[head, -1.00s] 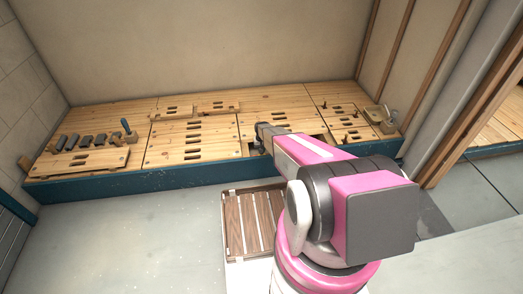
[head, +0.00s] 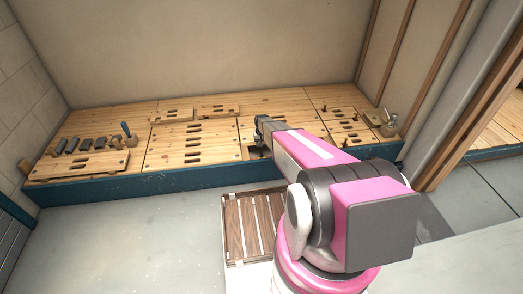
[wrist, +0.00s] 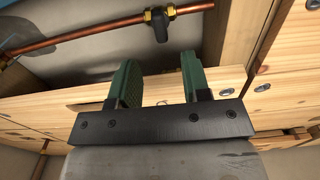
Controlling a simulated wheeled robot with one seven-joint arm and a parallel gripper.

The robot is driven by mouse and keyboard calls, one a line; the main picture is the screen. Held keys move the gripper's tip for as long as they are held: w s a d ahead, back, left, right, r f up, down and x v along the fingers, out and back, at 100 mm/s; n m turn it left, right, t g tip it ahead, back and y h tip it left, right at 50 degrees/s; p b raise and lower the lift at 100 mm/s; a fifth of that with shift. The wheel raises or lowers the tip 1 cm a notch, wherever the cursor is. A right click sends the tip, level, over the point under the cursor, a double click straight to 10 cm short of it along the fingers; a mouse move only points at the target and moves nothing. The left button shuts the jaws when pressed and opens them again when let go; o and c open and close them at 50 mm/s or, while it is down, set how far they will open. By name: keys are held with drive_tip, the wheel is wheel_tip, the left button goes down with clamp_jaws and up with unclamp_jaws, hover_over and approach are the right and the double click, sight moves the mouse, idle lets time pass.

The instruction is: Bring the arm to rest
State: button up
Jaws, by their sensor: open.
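My gripper (wrist: 158,82) is open in the wrist view, with its two green fingers apart and nothing between them. Beyond the fingers is an opening in the wooden platform, with a copper pipe (wrist: 95,34) and a dark valve with brass fittings (wrist: 158,22) in it. The fingers are apart from the pipe. In the head view my arm reaches out over the wooden platform (head: 190,130), and my gripper is mostly hidden behind my arm near the platform's front opening.
A slatted wooden pallet (head: 232,225) lies on the floor beside my base. Several grey blocks (head: 87,145) and a blue-handled tool (head: 126,130) sit at the platform's left. A wooden box (head: 378,117) stands at its right end. The floor at left is clear.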

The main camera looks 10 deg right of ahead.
wheel_tip(320, 180, up, 3)
drive_tip(key=shift+r, duration=0.1)
drive_tip(key=s+r, duration=2.9)
drive_tip(key=s, duration=0.3)
drive_tip(key=shift+d, duration=0.1)
